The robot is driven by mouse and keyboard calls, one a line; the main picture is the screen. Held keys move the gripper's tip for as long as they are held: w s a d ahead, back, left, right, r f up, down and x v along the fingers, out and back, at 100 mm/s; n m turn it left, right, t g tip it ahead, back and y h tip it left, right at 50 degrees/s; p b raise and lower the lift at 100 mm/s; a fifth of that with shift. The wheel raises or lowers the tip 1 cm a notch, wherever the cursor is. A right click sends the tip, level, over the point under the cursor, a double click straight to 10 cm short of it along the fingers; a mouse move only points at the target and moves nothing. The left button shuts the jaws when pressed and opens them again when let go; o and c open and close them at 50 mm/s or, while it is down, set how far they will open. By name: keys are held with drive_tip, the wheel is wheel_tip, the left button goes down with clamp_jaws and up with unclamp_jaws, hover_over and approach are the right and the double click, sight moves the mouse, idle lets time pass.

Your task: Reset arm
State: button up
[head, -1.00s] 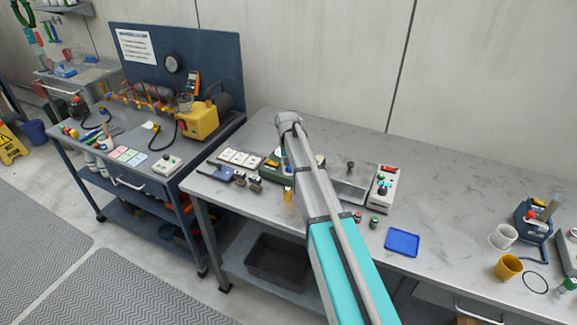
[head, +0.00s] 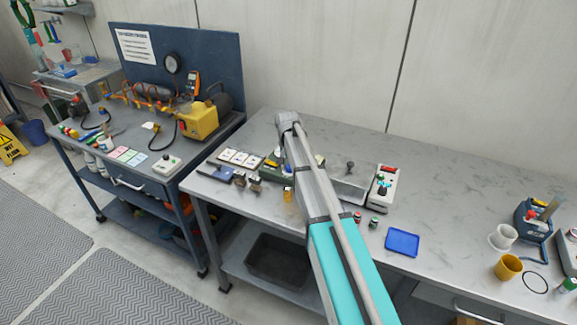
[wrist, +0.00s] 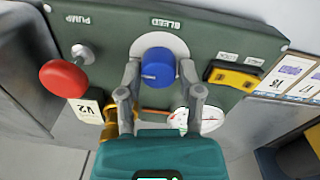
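My gripper (wrist: 158,78) is at the green panel (wrist: 222,42) in the wrist view. Its two fingers are spread apart, one on each side of the blue knob (wrist: 158,68) under the word BLEED. The fingers look close to the knob's sides; I cannot tell if they touch it. Nothing is lifted between them. In the head view my arm (head: 318,190) reaches over the bench, and its links hide the gripper and most of the panel.
Left of the knob are a red ball-ended PUMP lever (wrist: 64,78) and a V2 label (wrist: 88,106). A yellow-black switch (wrist: 234,76) is on the right. On the bench (head: 450,185), a grey control box (head: 383,186) and blue tray (head: 402,242) stand right of my arm.

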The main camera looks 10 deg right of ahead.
drive_tip(key=o, duration=0.3)
idle(0.4)
